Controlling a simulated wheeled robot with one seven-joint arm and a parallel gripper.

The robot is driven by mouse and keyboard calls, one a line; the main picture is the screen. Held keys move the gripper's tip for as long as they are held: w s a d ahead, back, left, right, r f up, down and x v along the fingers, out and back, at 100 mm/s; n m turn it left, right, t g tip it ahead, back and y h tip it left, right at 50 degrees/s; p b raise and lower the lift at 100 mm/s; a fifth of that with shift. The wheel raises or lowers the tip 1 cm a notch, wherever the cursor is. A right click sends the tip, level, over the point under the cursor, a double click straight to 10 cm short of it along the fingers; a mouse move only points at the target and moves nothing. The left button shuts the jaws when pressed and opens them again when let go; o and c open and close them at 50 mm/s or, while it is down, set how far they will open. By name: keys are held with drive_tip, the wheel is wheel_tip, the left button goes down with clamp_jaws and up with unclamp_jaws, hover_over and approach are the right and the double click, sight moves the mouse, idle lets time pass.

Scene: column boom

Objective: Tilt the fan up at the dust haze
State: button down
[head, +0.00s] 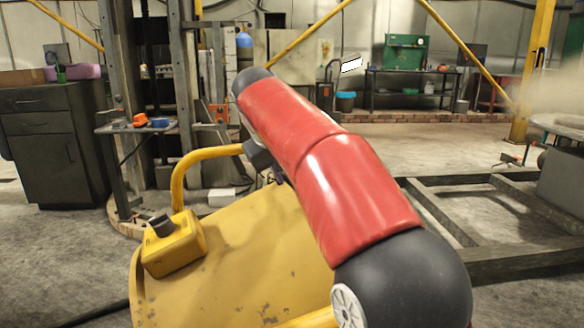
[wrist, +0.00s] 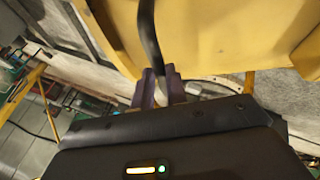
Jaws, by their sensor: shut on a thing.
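The large yellow housing (head: 235,262), which I take to be the fan, fills the lower middle of the head view. A bent yellow tube (head: 196,160) rises at its far left. The housing also shows along the top of the wrist view (wrist: 215,35). My gripper (wrist: 163,88) shows in the wrist view with its purple fingers shut on a dark curved bar (wrist: 150,40) beside the housing. A pale, blurry dust haze (head: 562,92) hangs at the right edge of the head view.
A yellow box with a black knob (head: 173,243) sits at the housing's left edge. A dark cabinet (head: 55,140) stands at left. A low dark metal frame (head: 480,215) lies on the floor at right. Open concrete floor (head: 400,155) extends behind my arm.

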drive_tip(key=shift+a+f, duration=0.1)
drive_tip(key=shift+f, duration=0.05)
drive_tip(key=c, duration=1.4)
unclamp_jaws()
drive_tip(key=p+v, duration=0.2)
drive_tip(key=v, duration=0.5)
drive_tip(key=shift+s+r, duration=0.15)
drive_tip(key=shift+r, duration=0.25)
